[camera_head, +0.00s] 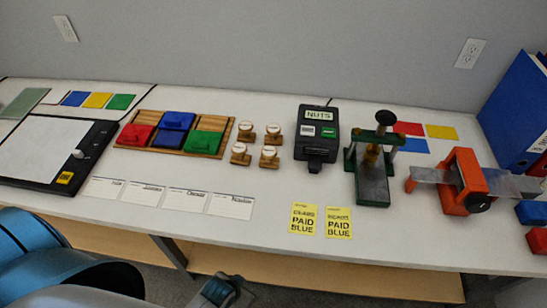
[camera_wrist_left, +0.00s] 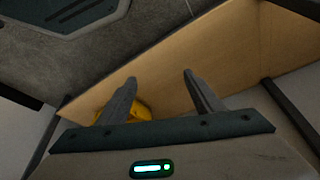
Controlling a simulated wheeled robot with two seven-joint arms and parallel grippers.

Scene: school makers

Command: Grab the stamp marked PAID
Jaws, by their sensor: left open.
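Several small wooden stamps with pale round tops stand in a cluster on the white table: one at back left (camera_head: 246,131), one at back right (camera_head: 273,134), one at front left (camera_head: 240,154) and one at front right (camera_head: 269,157). The markings on their tops are too small to read, so I cannot tell which is PAID. My left gripper (camera_head: 222,290) is below and in front of the table's front edge, away from the stamps. In the left wrist view its two fingers (camera_wrist_left: 160,82) are apart and empty. My right gripper is not in view.
Left of the stamps is a wooden tray (camera_head: 222,121) with red, blue and green pads. Right are a black label device (camera_head: 317,135), a green press (camera_head: 373,185) and an orange tool (camera_head: 465,180). Yellow cards (camera_head: 303,219) reading PAID BLUE and white cards (camera_head: 186,200) lie in front.

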